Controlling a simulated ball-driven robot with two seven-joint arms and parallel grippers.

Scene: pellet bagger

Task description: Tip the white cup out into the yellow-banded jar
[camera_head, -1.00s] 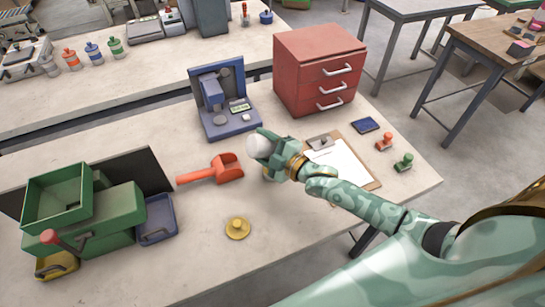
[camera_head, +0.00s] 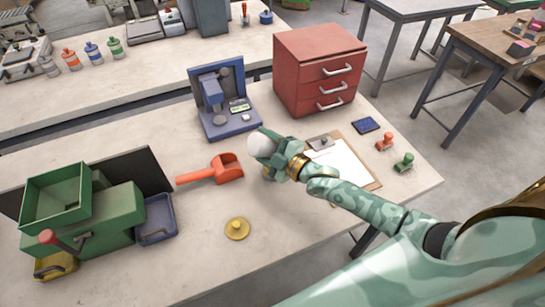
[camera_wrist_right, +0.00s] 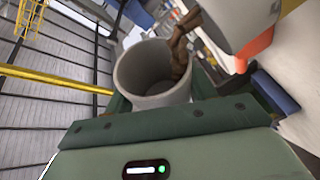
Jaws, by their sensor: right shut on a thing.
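My right gripper (camera_head: 266,150) is shut on the white cup (camera_head: 259,145) and holds it above the bench. In the right wrist view the cup (camera_wrist_right: 155,75) is tilted, its grey inside showing, and brown pellets (camera_wrist_right: 181,52) stream over its rim. A pale rounded vessel (camera_wrist_right: 238,18), seemingly the jar, is partly in view beside the stream. I cannot tell whether the pellets land inside it. My left gripper is out of view.
A red scoop (camera_head: 212,172) lies just left of my gripper, and a yellow knobbed lid (camera_head: 237,229) lies in front. A blue machine (camera_head: 224,105) stands behind, a clipboard (camera_head: 345,165) lies right, and a green hopper machine (camera_head: 95,215) stands left.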

